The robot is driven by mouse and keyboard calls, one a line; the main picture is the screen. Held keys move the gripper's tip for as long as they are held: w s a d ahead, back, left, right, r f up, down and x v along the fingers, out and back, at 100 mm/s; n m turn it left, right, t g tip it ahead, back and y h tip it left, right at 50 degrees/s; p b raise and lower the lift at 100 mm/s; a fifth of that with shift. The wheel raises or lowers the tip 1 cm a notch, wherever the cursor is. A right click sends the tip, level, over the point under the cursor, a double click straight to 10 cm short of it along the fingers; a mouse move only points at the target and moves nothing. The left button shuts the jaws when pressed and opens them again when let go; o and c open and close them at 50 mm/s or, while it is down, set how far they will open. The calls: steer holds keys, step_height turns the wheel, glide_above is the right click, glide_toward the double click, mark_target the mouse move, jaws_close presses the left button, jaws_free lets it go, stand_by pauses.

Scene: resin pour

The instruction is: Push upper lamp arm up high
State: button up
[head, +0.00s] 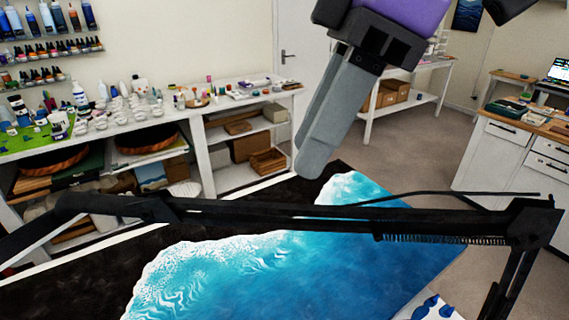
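The black upper lamp arm (280,212) runs nearly level across the head view. Springs show under its right part, and a thin cable lies along its top. It meets a lower lamp arm (516,285) at a joint on the right. On the left it reaches another joint, and a black part slopes down out of view. My gripper (312,165), with a purple body and grey fingers, points down over the middle of the arm. Its fingertips appear above the arm in the picture, with a visible gap. The fingers look closed together, with nothing between them.
A table with a blue and white ocean resin pour (375,265) lies beneath the lamp arm. A white bench (205,132) with cups and bottles stands behind at left. A white cabinet (490,165) stands at right. Floor shows between them.

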mark_target(279, 204)
steer(key=shift+w+p+x, duration=0.2)
steer(key=shift+p+x, duration=0.05)
steer(key=shift+x, duration=1.7)
steer(key=shift+w+p+x, duration=0.15)
steer(key=shift+p+x, duration=0.05)
steer(key=shift+x, duration=1.75)
jaws_close()
